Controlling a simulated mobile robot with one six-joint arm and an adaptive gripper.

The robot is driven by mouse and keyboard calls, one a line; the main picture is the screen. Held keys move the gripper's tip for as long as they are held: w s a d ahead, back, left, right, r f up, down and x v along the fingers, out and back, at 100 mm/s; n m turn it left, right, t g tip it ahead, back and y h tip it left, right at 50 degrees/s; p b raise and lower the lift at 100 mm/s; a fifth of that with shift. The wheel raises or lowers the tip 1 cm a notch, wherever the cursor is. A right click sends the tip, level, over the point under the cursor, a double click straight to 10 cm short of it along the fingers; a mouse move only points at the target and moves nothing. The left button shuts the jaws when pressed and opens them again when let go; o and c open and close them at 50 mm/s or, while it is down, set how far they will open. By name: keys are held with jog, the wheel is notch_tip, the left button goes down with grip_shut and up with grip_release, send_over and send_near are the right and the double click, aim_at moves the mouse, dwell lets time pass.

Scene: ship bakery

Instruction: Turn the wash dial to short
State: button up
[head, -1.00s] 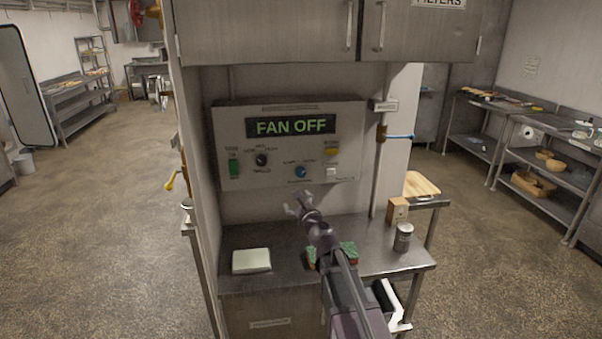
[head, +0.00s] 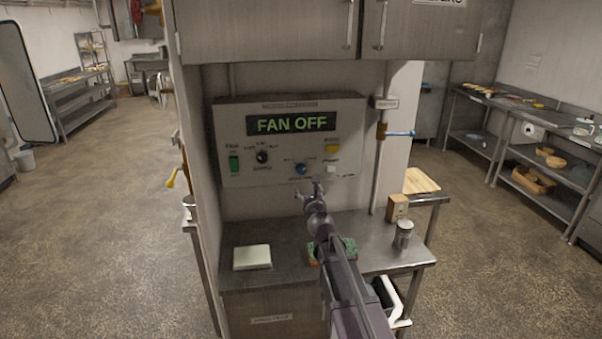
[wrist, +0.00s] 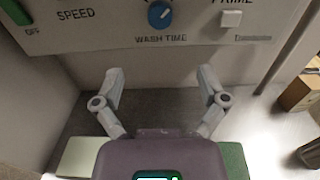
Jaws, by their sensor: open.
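The wash dial (head: 301,169) is a small blue round knob low on the grey control panel (head: 228,120). In the wrist view the blue dial (wrist: 159,14) is at the top, above the label WASH TIME, with a white pointer mark on it. The markings above it are cut off there and too blurred to read in the head view. My gripper (head: 311,190) is open and empty, just below and in front of the dial, not touching it. In the wrist view its two fingers (wrist: 160,82) are spread wide beneath the dial.
The panel also holds a FAN OFF display (head: 292,123), a black speed knob (head: 262,157), a green switch (head: 234,164), a yellow button (head: 332,148) and a white prime button (wrist: 231,19). Below, the steel counter bears a pale block (head: 252,257), a green-topped sponge (head: 346,250) and a can (head: 403,235).

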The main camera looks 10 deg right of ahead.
aim_at(302, 171)
jog(key=w, duration=1.3)
